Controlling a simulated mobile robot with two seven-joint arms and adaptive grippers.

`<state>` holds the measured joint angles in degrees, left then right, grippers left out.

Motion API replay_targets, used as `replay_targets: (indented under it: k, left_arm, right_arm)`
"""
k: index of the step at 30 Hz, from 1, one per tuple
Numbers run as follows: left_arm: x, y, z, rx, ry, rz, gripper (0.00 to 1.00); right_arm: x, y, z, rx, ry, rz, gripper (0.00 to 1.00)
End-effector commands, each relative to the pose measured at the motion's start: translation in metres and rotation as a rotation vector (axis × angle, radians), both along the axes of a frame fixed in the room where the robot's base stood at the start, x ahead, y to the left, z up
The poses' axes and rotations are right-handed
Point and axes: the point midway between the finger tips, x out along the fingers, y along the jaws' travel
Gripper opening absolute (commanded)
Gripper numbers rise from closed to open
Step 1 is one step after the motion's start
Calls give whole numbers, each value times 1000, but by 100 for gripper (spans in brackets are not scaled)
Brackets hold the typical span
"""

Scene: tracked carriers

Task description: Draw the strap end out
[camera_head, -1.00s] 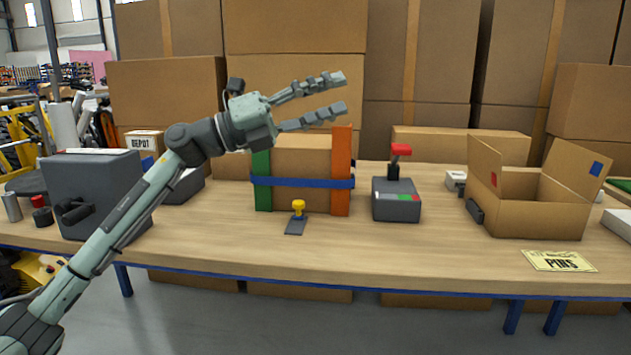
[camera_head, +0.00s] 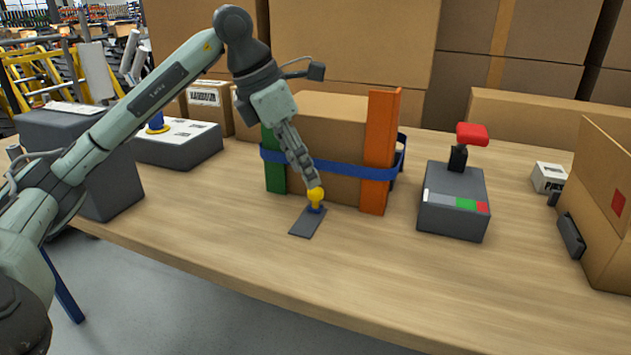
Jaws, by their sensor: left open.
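A blue strap (camera_head: 335,168) runs round a cardboard box (camera_head: 330,125) that stands between a green board (camera_head: 274,165) and an orange board (camera_head: 379,150). In front of the box lies a flat grey plate (camera_head: 305,223) with a yellow knob (camera_head: 316,195) on a blue base. My left gripper (camera_head: 310,180) is open and points down, its fingertips at or just above the knob; I cannot tell whether they touch. The fingers show nearly edge-on and cover part of the strap. No separate loose strap end can be made out. My right gripper is out of view.
A grey device with a red-topped lever (camera_head: 455,203) stands right of the box. An open carton (camera_head: 601,215) is at the right edge. A grey unit with a blue knob (camera_head: 176,144) and a dark grey block (camera_head: 110,185) stand left. The front of the table (camera_head: 340,285) is clear.

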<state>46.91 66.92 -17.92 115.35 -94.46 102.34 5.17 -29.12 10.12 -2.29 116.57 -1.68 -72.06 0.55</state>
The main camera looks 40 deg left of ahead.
Motion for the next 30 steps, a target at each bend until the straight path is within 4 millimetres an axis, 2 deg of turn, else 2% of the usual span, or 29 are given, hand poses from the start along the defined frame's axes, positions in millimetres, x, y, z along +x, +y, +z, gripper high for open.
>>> replay_targets:
  k: [3,9,19,30]
  left_arm:
    - [6,-5,-20,-3,3,-2,45]
    - [14,-9,-38,-2,1,-1,45]
    - [15,-10,-42,-3,0,-1,45]
    - [15,-10,-42,-3,0,-1,0]
  right_arm:
    - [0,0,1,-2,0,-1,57]
    - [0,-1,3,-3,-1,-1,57]
    - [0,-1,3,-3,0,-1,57]
    - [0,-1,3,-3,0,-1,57]
